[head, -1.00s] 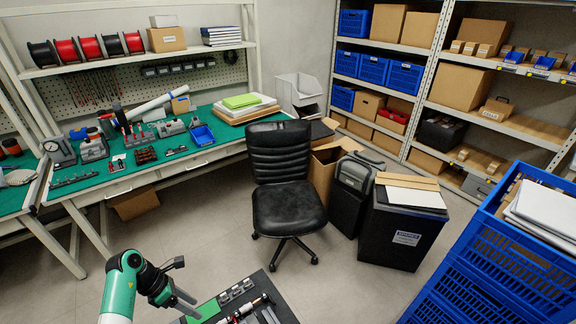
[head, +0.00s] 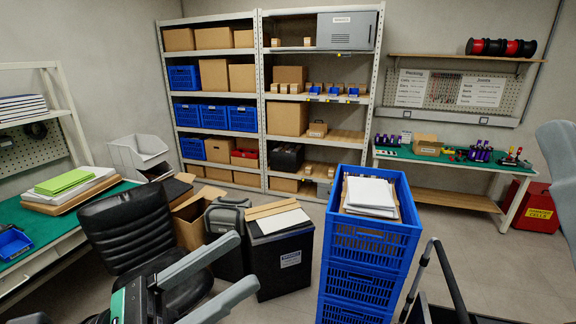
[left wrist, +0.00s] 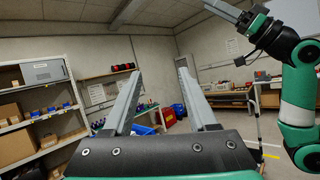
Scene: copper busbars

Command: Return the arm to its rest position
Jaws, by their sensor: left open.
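My left gripper (head: 247,263) shows at the lower left of the head view, its two grey fingers spread and pointing up to the right. In the left wrist view the same gripper (left wrist: 160,70) is open, with nothing between its fingers. A second green arm, seemingly my right one, stands at the right of the left wrist view. Its gripper (left wrist: 224,10) is partly cut off at the top edge, and its jaw opening cannot be made out. No busbar can be made out in either view now.
A black chair (head: 130,225) stands behind my left gripper in the head view. A black cart handle (head: 450,275) is at the lower right. Shelves (head: 265,95) line the back.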

